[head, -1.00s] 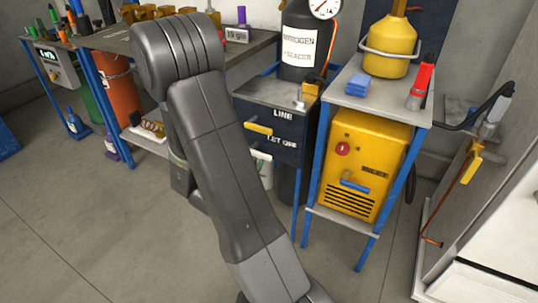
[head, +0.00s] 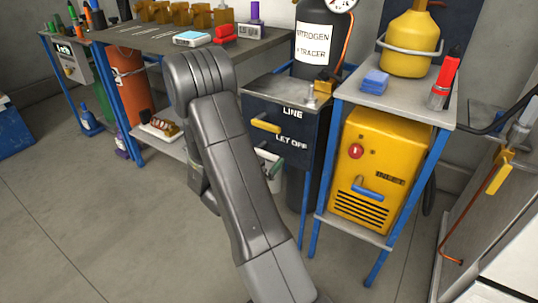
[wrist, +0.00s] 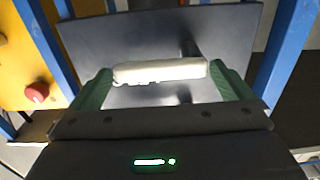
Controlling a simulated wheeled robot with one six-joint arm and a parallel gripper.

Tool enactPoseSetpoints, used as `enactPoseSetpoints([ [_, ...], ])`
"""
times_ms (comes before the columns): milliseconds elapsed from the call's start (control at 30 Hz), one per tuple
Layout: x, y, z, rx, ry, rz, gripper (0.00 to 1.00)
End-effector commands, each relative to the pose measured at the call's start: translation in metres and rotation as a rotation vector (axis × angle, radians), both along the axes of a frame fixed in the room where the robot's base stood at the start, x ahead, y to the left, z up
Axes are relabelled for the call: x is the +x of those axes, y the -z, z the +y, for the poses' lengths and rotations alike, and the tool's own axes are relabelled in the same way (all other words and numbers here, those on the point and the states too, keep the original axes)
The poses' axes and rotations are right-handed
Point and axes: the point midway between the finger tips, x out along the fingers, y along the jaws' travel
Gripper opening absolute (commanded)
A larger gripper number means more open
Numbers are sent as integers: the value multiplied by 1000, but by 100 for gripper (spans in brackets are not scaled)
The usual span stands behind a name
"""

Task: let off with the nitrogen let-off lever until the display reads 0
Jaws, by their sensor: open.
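The nitrogen let-off lever is a yellow bar handle (head: 265,125) on the front of a dark box (head: 262,103) marked LINE and LET OFF. It looks level, beside the gap between the two words. In the wrist view the handle (wrist: 160,71) is washed out to near white. My gripper (wrist: 160,78) is open, its green fingers at the handle's two ends; I cannot tell whether they touch it.
The black nitrogen bottle (head: 318,50) with a round gauge stands behind the box. A yellow machine (head: 372,165) with a red knob and blue handle is close on the right, between blue posts. A bench (head: 150,38) is behind left. Floor is clear in front.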

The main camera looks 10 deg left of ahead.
Motion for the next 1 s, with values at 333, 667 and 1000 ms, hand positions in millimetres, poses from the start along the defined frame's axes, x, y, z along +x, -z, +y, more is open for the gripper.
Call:
enactPoseSetpoints([
  [333,38,0,-14,0,1,-1,100],
  [667,40,-1,-14,-1,-1,0,96],
  [1000,39,-1,-14,-4,-1,1,52],
])
